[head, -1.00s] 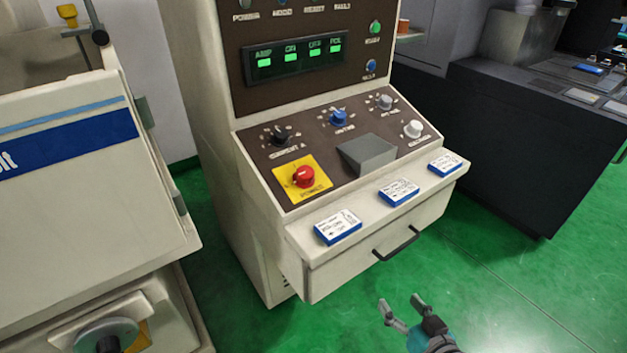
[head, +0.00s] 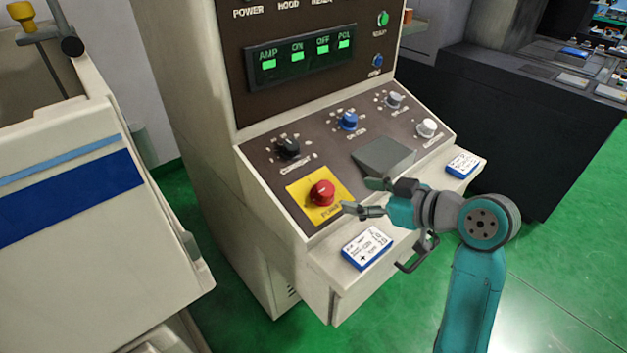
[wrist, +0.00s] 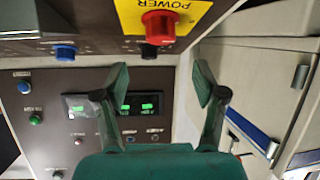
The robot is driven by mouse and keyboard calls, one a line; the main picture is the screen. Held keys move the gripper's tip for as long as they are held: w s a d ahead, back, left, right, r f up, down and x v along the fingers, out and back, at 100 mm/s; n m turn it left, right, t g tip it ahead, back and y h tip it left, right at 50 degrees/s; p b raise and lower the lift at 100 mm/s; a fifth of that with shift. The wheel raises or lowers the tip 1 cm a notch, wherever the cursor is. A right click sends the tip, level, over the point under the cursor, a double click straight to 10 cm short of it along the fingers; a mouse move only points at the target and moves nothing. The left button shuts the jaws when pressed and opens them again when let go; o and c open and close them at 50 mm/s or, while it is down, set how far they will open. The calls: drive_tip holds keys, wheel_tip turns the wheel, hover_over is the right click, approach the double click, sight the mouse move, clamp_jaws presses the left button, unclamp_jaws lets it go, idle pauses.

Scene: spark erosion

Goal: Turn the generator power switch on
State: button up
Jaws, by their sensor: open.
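The generator power switch (head: 322,192) is a red knob on a yellow plate at the lower left of the generator's sloped panel. It also shows in the wrist view (wrist: 160,27), top centre, beside the upside-down word POWER. My gripper (head: 362,196) is open and empty, just right of the switch and apart from it, over the front part of the panel. In the wrist view my gripper's fingers (wrist: 158,85) are spread, with the red knob beyond their tips. The generator cabinet (head: 185,150) stands upright in the middle of the head view.
A black knob (head: 288,148), a blue knob (head: 348,121) and a grey block (head: 384,157) share the panel. Blue-edged cards (head: 366,247) lie on the ledge above a drawer handle (head: 412,254). A beige machine (head: 70,240) stands left; green floor is open at right.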

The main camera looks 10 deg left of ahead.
sight(327, 189)
drive_tip(key=x, duration=1)
drive_tip(key=shift+a+f, duration=0.1)
drive_tip(key=shift+a, duration=0.2)
drive_tip(key=c, duration=1.2)
